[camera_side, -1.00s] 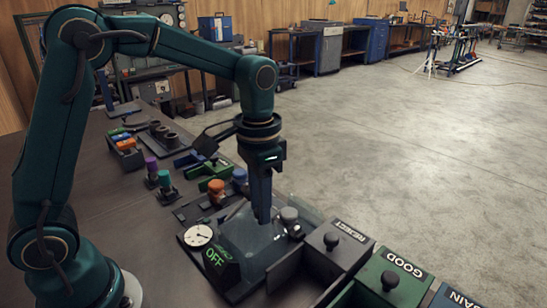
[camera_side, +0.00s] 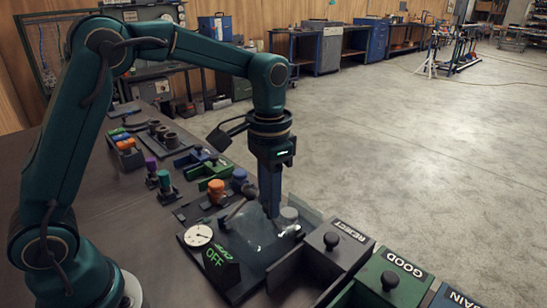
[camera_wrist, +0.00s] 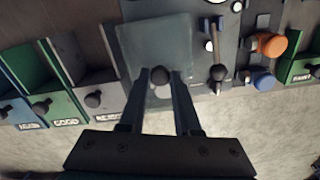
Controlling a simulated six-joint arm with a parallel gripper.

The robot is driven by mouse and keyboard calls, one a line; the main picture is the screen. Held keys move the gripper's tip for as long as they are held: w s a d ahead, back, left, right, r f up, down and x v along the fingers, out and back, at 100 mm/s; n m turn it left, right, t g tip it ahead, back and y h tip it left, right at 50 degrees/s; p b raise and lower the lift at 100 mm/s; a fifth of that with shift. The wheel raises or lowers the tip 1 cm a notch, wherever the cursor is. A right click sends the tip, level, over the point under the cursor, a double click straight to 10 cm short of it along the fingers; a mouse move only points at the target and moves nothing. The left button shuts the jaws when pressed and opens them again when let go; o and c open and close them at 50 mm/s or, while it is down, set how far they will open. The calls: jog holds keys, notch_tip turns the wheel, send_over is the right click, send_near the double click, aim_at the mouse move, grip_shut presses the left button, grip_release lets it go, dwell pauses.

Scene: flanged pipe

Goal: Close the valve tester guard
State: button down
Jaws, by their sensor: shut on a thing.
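The valve tester (camera_side: 203,262) is a dark base with a white dial gauge (camera_side: 199,235) and a black block marked OFF in green (camera_side: 217,257). My gripper (camera_wrist: 159,80) is shut on this knob, one finger on each side. In the side view my gripper (camera_side: 271,214) points down at the tester's right side. The clear guard is faint there, and its exact tilt is hard to tell.
Bins marked REJECT (camera_side: 325,255) and GOOD (camera_side: 382,283) stand right of the tester. A grey round cap (camera_side: 289,214) is close beside my gripper. An orange knob (camera_side: 216,190), a blue knob (camera_side: 239,178) and a green tray (camera_side: 214,170) lie behind.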

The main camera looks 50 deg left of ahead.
jog(key=shift+w, duration=1.45)
jog(key=shift+r, duration=0.1)
jog(key=c, duration=0.6)
grip_release()
jog(key=shift+s+r, duration=0.1)
jog(key=shift+r, duration=2.4)
